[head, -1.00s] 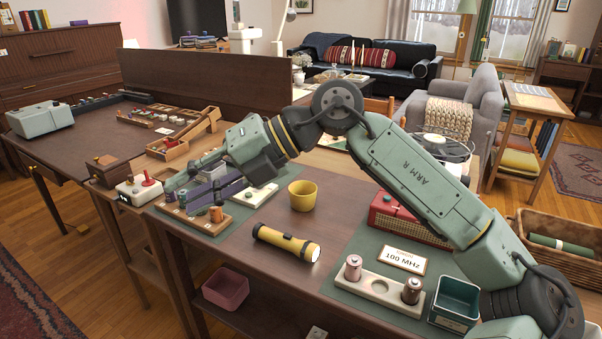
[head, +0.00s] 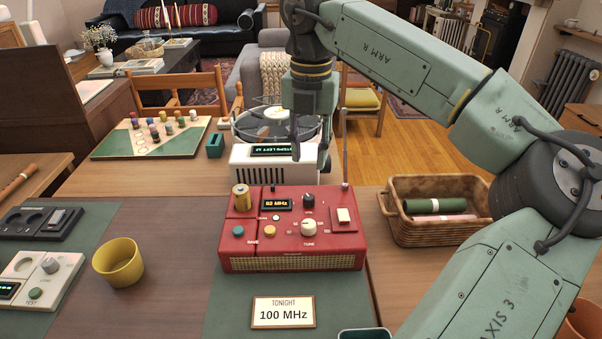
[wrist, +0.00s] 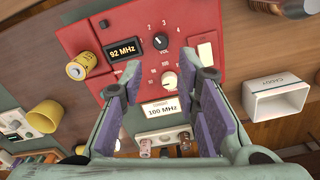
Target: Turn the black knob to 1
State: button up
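The black knob (head: 309,200) is on the top face of a red radio (head: 345,255), right of a small display reading 92 MHz. In the wrist view the black knob (wrist: 161,41) has the numbers 1 to 4 around it; I cannot read its setting surely. A larger white knob (wrist: 169,80), labelled TUNE in the head view, sits near it. My gripper (head: 295,155) hangs above the far side of the radio, apart from the knob. In the wrist view my gripper (wrist: 162,82) is open and empty, with the black knob beyond its fingertips.
A battery (head: 241,198) stands on the radio's left corner. A white device (head: 245,165) with a turntable is right behind it. A wicker basket (head: 440,238) is at right, a yellow cup (head: 118,262) at left. A card (head: 283,312) reading 100 MHz lies in front.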

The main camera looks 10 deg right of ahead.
aim_at(309, 196)
notch_tip(309, 196, down, 11)
jog(key=shift+r+p, duration=0.15)
jog(key=shift+p, duration=0.7)
jog(key=shift+c, duration=0.5)
grip_shut()
jog(key=shift+d, duration=0.1)
